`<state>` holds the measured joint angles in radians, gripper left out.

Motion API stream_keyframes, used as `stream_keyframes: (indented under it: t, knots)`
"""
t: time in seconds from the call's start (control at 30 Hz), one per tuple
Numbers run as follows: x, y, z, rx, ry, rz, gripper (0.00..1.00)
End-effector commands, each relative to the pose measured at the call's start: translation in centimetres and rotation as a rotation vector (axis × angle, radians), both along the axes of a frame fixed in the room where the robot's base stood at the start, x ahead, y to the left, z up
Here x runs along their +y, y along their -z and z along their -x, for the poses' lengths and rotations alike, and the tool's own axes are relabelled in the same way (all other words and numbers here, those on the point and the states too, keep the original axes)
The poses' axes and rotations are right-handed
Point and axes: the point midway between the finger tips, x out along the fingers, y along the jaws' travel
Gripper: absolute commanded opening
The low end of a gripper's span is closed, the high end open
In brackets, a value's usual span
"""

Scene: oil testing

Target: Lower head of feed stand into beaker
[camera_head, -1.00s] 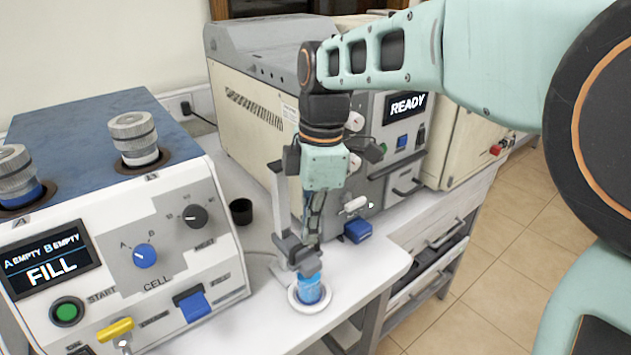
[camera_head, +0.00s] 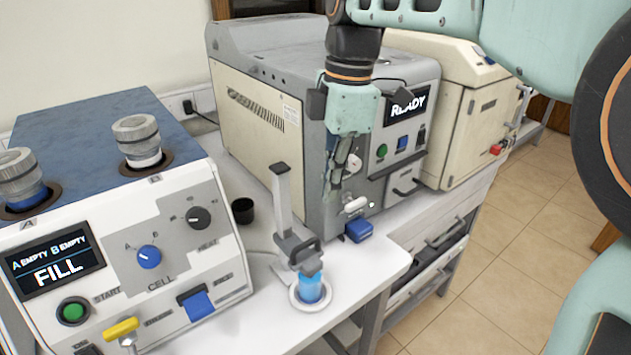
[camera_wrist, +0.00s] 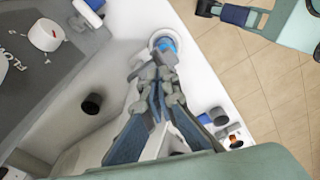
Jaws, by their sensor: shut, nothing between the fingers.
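The feed stand (camera_head: 283,205) is a grey upright post on the white bench. Its grey head (camera_head: 300,250) sits low, directly over the beaker (camera_head: 310,288), with its lower end at the beaker's mouth. How deep it reaches inside is hard to tell. The beaker holds blue liquid and stands upright on a round white base (camera_head: 296,304). It also shows in the wrist view (camera_wrist: 166,44). My gripper (camera_head: 331,200) is shut and empty, pointing down, above and right of the stand head, apart from it. In the wrist view its fingers (camera_wrist: 153,68) hide much of the stand.
A control box (camera_head: 130,250) reading FILL stands at left. A larger machine (camera_head: 245,110) reading READY stands behind my gripper. A small black cup (camera_head: 242,211) is left of the post. A blue block (camera_head: 359,231) lies right of the stand, near the bench edge.

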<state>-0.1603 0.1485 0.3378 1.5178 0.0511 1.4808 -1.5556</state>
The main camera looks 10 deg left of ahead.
Motion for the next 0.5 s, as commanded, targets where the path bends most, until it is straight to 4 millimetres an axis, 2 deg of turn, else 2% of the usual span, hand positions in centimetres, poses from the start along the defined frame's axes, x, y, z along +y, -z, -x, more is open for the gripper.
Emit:
stream_keyframes:
  t: [0.07,0.2,0.5]
  knots:
    - [-0.1,-1.6,-0.1,-0.003,0.001,-0.001,0.00]
    - [-0.3,-3.2,-0.2,-0.001,0.000,0.000,0.00]
    - [-0.4,-4.1,-0.2,0.002,0.000,0.001,0.00]
